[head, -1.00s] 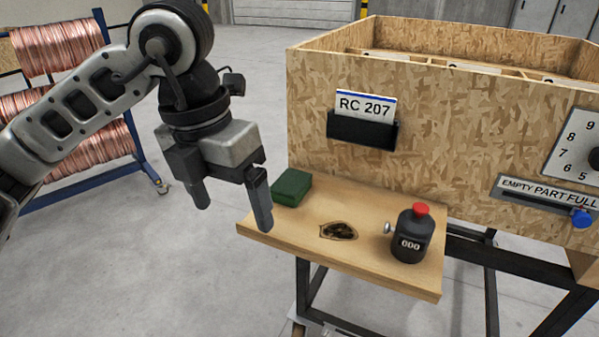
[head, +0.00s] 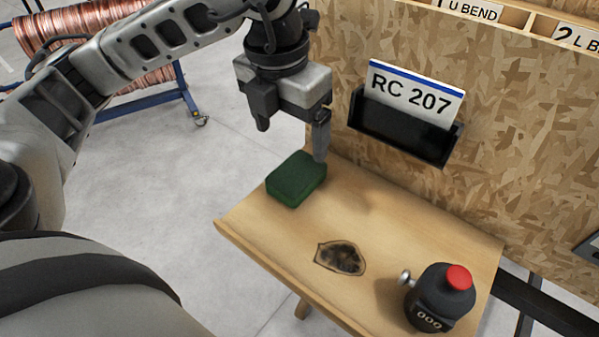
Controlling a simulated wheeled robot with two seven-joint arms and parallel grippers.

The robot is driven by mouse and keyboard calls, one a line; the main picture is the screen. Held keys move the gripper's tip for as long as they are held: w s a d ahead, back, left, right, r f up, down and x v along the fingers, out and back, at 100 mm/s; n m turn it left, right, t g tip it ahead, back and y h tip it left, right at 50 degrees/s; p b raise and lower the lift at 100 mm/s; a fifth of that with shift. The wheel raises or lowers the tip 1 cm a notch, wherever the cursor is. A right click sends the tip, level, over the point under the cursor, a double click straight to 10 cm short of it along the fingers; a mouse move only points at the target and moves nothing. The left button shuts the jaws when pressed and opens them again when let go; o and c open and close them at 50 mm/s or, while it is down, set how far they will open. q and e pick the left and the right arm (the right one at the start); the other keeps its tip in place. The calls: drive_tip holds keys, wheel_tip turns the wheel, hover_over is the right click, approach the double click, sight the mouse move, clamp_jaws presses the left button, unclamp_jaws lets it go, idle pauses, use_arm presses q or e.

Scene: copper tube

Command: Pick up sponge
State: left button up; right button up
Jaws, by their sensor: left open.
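The sponge (head: 295,180) is a dark green block lying on the left back part of the wooden shelf (head: 385,218). My left gripper (head: 293,142) is open and empty, pointing down just above and behind the sponge. Its right finger shows close to the sponge's far right corner; whether it touches cannot be told. My right gripper is not in view.
A dark burnt-looking patch (head: 341,258) marks the shelf's middle. A black counter with a red button (head: 441,297) stands at the right front. A black card holder (head: 404,126) with an RC 207 card juts from the wooden crate wall (head: 530,130) behind.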

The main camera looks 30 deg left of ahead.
use_arm(q)
hover_over(296, 172)
drive_tip(key=s, duration=0.1)
wheel_tip(296, 172, down, 4)
drive_tip(key=shift+f, duration=0.55)
drive_tip(key=f, duration=0.2)
drive_tip(key=w+f+p, duration=0.1)
drive_tip(key=f, duration=0.1)
drive_tip(key=shift+f, duration=0.35)
drive_tip(key=c, duration=1.1)
drive_tip(key=shift+c, duration=0.2)
